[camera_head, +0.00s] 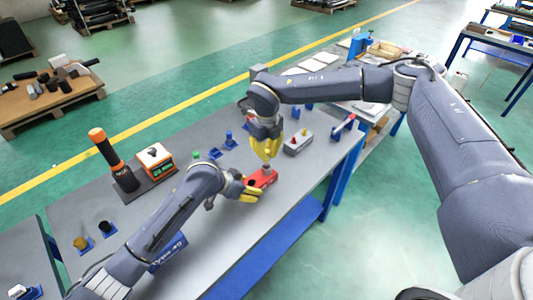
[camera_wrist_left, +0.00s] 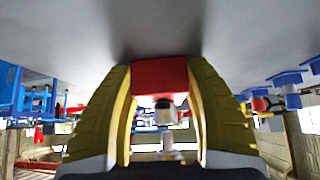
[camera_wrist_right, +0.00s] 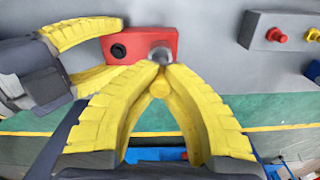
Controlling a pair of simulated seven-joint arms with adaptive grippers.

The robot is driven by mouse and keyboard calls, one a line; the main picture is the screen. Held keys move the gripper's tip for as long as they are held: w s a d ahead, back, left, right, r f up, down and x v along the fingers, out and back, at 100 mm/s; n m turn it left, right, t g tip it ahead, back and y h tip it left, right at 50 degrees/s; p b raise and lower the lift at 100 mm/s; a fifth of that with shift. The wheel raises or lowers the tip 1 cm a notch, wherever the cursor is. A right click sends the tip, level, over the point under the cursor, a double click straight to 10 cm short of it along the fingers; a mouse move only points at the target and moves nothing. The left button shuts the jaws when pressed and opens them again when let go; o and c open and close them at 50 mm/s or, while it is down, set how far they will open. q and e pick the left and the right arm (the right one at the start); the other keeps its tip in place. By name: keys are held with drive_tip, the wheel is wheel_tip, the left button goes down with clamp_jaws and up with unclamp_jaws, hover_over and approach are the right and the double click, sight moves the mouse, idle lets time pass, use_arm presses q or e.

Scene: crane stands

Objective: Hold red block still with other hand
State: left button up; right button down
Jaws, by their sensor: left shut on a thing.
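The red block (camera_head: 265,177) sits on the grey table top. It has a round dark hole near one end in the right wrist view (camera_wrist_right: 140,46). My left gripper (camera_head: 247,191) is shut on the red block, one yellow finger on each side of it, as the left wrist view (camera_wrist_left: 160,78) shows. My right gripper (camera_head: 267,152) is above the block, pointing down. Its fingertips close on a peg with a yellow top and a grey metal lower part (camera_wrist_right: 160,54). The metal part is at the block's other end; I cannot tell how deep it sits.
A grey box with red and yellow knobs (camera_head: 298,144) stands right of the block. Small blue stands (camera_head: 229,142) are behind. An orange-topped black cylinder (camera_head: 107,150) and an orange device (camera_head: 155,160) stand at the left. The table's front right is clear.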

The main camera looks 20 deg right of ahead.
use_arm(q)
drive_tip(key=shift+f, duration=0.15)
use_arm(e)
drive_tip(key=shift+f, duration=2.1)
drive_tip(key=c, duration=1.5)
unclamp_jaws()
drive_tip(key=shift+r, duration=0.15)
drive_tip(key=shift+r, duration=2.4)
drive_tip(key=shift+r, duration=0.1)
wheel_tip(320, 180, up, 12)
drive_tip(key=shift+f, duration=0.1)
use_arm(q)
drive_tip(key=o, duration=1.5)
drive_tip(key=shift+c, duration=0.2)
